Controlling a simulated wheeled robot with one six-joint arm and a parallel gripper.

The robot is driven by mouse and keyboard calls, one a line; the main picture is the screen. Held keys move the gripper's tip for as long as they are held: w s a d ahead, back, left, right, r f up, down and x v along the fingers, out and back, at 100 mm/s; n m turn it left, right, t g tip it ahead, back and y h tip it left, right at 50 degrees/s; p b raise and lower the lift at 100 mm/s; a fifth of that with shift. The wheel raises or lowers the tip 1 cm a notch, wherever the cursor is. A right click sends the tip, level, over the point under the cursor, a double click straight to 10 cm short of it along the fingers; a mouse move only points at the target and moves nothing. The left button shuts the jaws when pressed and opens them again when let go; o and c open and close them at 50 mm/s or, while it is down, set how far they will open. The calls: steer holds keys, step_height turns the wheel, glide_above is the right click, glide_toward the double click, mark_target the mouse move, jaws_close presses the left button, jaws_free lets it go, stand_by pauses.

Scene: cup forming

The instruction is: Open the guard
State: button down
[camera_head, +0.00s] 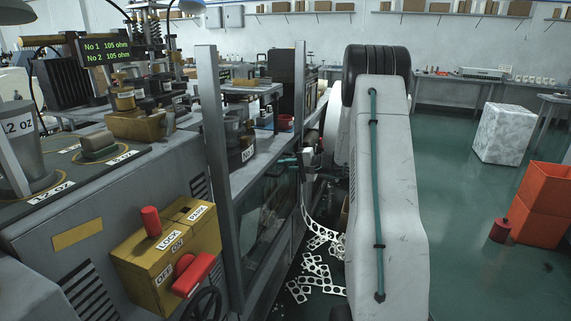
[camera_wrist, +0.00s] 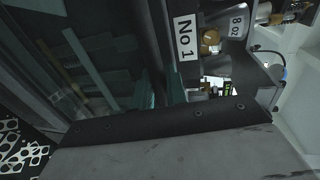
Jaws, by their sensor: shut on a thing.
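The guard (camera_head: 268,215) is a clear, dark-looking panel in the machine's grey metal frame, left of my arm in the head view. It fills the left of the wrist view (camera_wrist: 75,65), with sheet metal strips dimly visible through it. My gripper (camera_head: 289,161) is at the guard's upper right, with teal fingers beside the frame. In the wrist view my gripper (camera_wrist: 162,92) has its teal fingers on either side of a dark upright part of the guard and is shut on it. The exact contact is in shadow and partly hidden. The guard's far edge is hidden by my arm.
A yellow control box (camera_head: 168,255) with red knobs stands at the front left. Punched metal scrap (camera_head: 318,270) lies on the floor below the guard. Orange crates (camera_head: 540,205) and a pale block (camera_head: 503,134) stand right. The green floor between is mostly clear.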

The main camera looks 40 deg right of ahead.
steer(key=c, duration=1.5)
jaws_free()
steer(key=v, duration=0.7)
steer(key=shift+s+d, duration=0.25)
